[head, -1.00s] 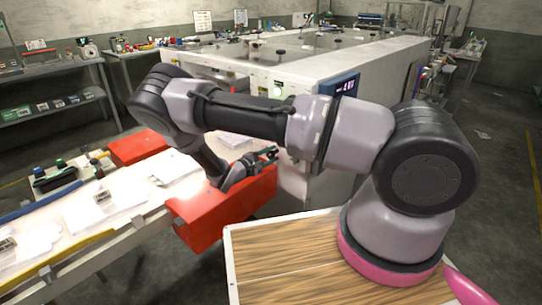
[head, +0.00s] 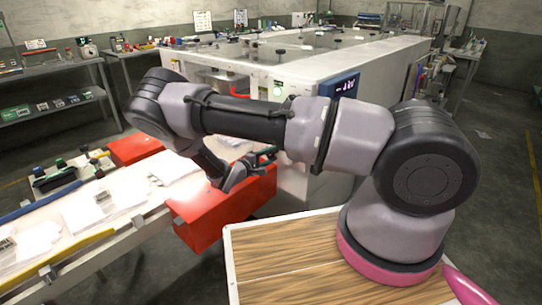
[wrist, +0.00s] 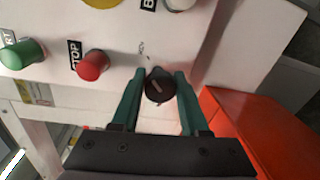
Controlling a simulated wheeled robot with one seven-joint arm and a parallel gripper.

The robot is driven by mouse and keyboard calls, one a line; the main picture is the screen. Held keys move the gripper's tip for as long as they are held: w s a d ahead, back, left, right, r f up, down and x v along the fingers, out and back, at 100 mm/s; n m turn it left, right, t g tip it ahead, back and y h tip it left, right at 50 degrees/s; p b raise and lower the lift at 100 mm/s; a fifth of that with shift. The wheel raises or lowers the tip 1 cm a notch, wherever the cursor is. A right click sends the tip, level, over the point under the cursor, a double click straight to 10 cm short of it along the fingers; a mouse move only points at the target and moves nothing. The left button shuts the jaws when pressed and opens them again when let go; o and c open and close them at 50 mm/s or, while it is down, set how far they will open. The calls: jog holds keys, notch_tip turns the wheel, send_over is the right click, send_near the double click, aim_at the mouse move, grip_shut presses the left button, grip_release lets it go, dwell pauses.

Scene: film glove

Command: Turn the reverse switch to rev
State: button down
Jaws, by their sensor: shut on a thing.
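In the wrist view, a round black knob (wrist: 157,91) with a pale pointer line sits on the white panel (wrist: 120,40), with small marks around it too unclear to read. The pointer slants from upper left to lower right. My gripper (wrist: 160,78) has its two teal fingers on either side of the knob, shut on it. In the head view my gripper (head: 264,156) is in front of the white machine (head: 300,92), above the red block-like part; the knob is hidden there.
A red button (wrist: 93,65) with a STOP label and a green button (wrist: 22,54) are left of the knob. Another knob (wrist: 180,3) is above. A red guard (wrist: 262,125) lies close on the right. A paper-strewn table (head: 95,215) stands left.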

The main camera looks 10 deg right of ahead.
jog(key=shift+c, duration=2.1)
grip_release()
jog(key=f+v, duration=0.1)
jog(key=v, duration=0.9)
jog(key=shift+s+a+r, duration=0.3)
jog(key=shift+s+r, duration=0.05)
jog(key=shift+r, duration=0.15)
jog(key=s+d+r+m+g+y, duration=0.3)
jog(key=d+r, duration=0.1)
jog(key=r, duration=0.5)
jog(key=s+d+r+m+g+y, duration=0.3)
jog(key=r+m+g+y, duration=0.1)
jog(key=r, duration=0.5)
jog(key=s+d+r+m+g+y, duration=0.3)
jog(key=d+r, duration=0.1)
jog(key=r, duration=0.6)
jog(key=s+d+r+m+t+y, duration=0.2)
jog(key=s+r+t+y, duration=0.3)
jog(key=s+r, duration=0.9)
notch_tip(320, 180, up, 4)
jog(key=shift+s+d+f+m+t+y, duration=0.1)
jog(key=shift+s+d+m+t+y, duration=0.35)
jog(key=shift+t, duration=0.65)
